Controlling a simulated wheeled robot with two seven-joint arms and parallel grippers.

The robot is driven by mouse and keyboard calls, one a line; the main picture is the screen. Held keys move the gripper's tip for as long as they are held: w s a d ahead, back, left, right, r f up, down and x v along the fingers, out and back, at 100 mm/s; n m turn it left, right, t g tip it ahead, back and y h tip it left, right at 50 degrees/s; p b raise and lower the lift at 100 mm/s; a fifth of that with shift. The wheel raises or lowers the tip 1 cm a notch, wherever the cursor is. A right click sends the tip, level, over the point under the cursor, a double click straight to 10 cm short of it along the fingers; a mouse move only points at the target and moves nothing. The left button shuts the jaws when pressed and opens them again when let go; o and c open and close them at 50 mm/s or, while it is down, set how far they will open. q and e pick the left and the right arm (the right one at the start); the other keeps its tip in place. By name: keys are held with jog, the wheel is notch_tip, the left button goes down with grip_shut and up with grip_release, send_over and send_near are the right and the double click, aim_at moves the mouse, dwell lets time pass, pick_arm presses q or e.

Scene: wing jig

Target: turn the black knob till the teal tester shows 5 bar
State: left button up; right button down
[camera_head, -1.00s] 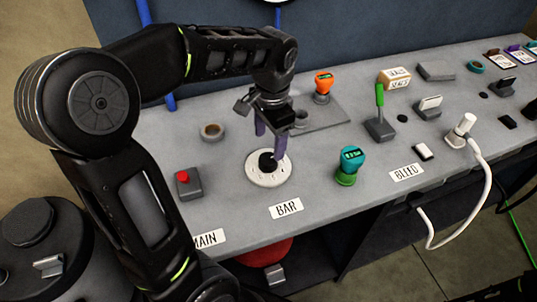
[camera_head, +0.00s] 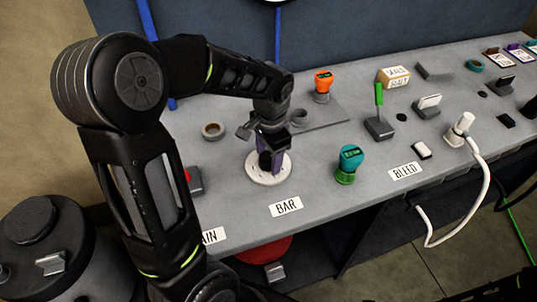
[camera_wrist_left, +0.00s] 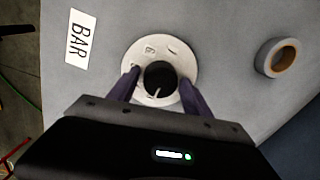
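The black knob (camera_wrist_left: 158,76) sits at the centre of a round white dial (camera_wrist_left: 150,52) with marks, behind the BAR label (camera_head: 286,206). A pale pointer line shows on the knob in the left wrist view. My left gripper (camera_head: 269,162) is down over the dial, with one purple finger on each side of the knob. In the left wrist view (camera_wrist_left: 159,78), narrow gaps show between fingers and knob. The teal tester (camera_head: 349,159) stands upright on a green base, right of the dial; its small display is too small to read. My right gripper is not in view.
A red-button box is partly hidden by my left arm. An orange-topped device (camera_head: 323,82) stands behind; a green-handled lever (camera_head: 379,112) and a white plug (camera_head: 462,128) with hose stand to the right.

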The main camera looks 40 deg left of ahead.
pick_arm(q)
jog(key=c, duration=1.1)
